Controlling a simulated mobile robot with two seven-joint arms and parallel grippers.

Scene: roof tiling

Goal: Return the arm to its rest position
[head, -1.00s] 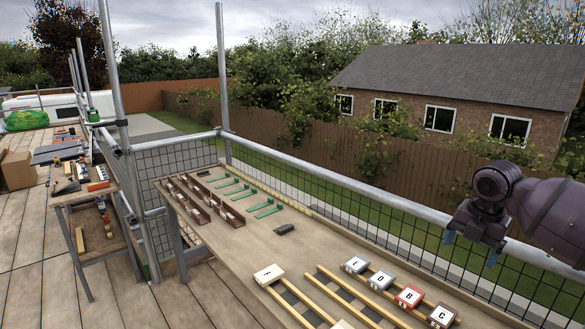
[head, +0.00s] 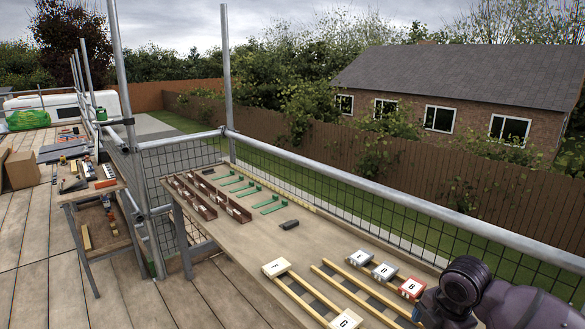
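My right arm's dark wrist (head: 465,280) is at the lower right, low over the near right part of the workbench. The gripper body under it is cut off by the bottom edge, and its fingers do not show. No held thing is visible. The wrist overlaps the right end of the row of lettered tiles; how far above the bench it is I cannot tell. My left arm and gripper are out of view.
The workbench (head: 240,232) carries wooden battens (head: 335,290), grey tiles (head: 383,271), a red tile (head: 411,288), white-topped tiles (head: 276,268), green brackets (head: 274,205) and brown trays (head: 203,208). A scaffold rail (head: 330,183) with mesh runs along its far side.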

